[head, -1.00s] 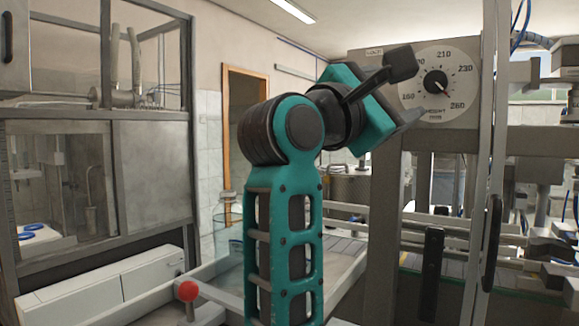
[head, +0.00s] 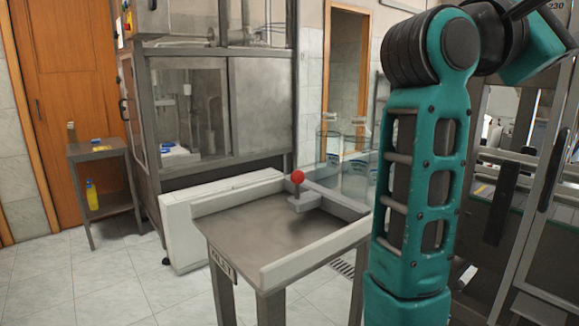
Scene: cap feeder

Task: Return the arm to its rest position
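One of my arms, teal with black joints, stands upright at the right of the head view. Its forearm bends off toward the upper right edge. No gripper fingertips can be made out in the picture; the end of this arm runs out of view. My other arm is not in view. I cannot tell from the picture which side this arm belongs to.
A metal table (head: 262,228) with pale raised edges and a red knob (head: 297,177) stands in the middle. Behind it is a glazed steel cabinet (head: 262,100). A small side table (head: 112,150) with a yellow bottle (head: 91,195) stands left. Floor at lower left is clear.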

